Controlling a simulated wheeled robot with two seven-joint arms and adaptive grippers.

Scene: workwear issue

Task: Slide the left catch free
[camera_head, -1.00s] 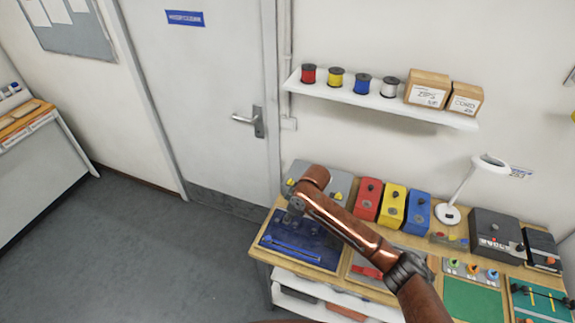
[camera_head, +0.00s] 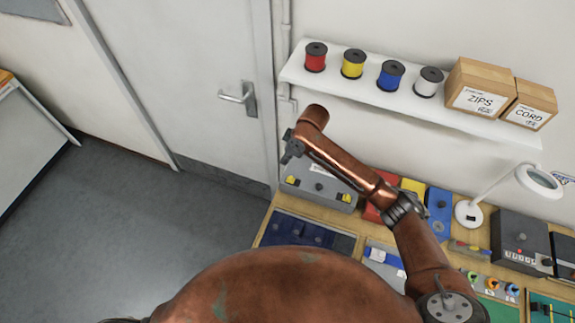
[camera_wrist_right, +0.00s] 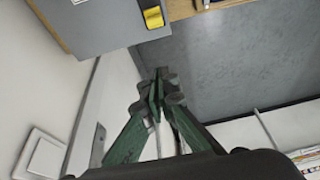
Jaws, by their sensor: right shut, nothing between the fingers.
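A grey box (camera_head: 318,190) with a yellow catch at each end of its front stands on the bench by the wall. The left catch (camera_head: 291,180) is the one nearer the door; the right catch (camera_head: 346,198) is at the other end. My right gripper (camera_head: 289,157) appears just above the left catch in the head view, without visible contact. In the right wrist view, the gripper's green fingers (camera_wrist_right: 157,95) are together and empty. The grey box (camera_wrist_right: 105,22) and one yellow catch (camera_wrist_right: 153,18) show beyond them, apart from the fingertips. My left gripper is out of view.
A blue tray (camera_head: 285,226) lies in front of the box. Red, yellow and blue (camera_head: 439,206) boxes stand to its right, partly behind my arm. A white shelf (camera_head: 375,92) with spools hangs above. The door (camera_head: 190,70) and clear floor are to the left.

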